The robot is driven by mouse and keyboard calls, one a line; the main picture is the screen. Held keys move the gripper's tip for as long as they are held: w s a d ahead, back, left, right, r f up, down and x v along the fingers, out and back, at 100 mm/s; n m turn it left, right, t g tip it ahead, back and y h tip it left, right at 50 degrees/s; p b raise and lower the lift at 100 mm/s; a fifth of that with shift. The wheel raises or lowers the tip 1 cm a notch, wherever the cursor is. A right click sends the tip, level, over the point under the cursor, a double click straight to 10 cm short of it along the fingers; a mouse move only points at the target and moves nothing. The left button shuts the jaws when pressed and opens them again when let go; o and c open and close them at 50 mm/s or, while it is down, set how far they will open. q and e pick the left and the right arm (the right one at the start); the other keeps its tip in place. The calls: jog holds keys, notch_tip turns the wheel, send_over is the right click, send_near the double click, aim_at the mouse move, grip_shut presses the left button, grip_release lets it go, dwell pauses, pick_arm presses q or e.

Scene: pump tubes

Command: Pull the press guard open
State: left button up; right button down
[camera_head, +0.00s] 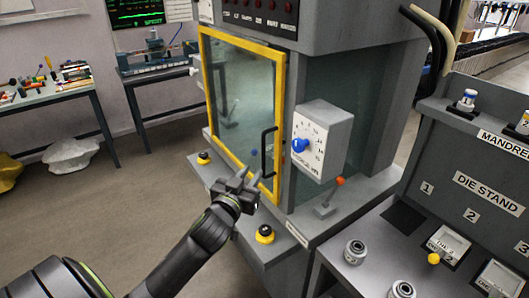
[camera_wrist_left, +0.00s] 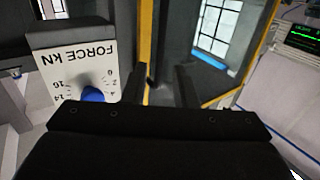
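The press guard (camera_head: 240,95) is a clear panel in a yellow frame on the front of the grey press, and it looks shut. Its black bar handle (camera_head: 265,153) stands upright near the guard's right edge. My left gripper (camera_head: 249,174) is in front of the guard's lower right part, just left of and below the handle. In the left wrist view its two fingers (camera_wrist_left: 161,85) are apart, with the guard's yellow edge (camera_wrist_left: 146,40) beyond them. The handle cannot be made out there. My right gripper is in neither view.
A white force dial box (camera_head: 322,140) with a blue knob sticks out right of the guard. An orange-tipped lever (camera_head: 339,182) and a yellow-ringed button (camera_head: 265,234) sit on the press ledge. The die stand (camera_head: 470,190) is at the right.

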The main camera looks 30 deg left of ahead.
aim_at(263, 157)
pick_arm(q)
jog(key=w, duration=0.3)
jog(key=w+a+p, duration=0.1)
jog(key=w, duration=0.2)
jog(key=w+a+p, duration=0.1)
jog(key=w, duration=0.2)
jog(key=shift+w, duration=0.15)
grip_shut()
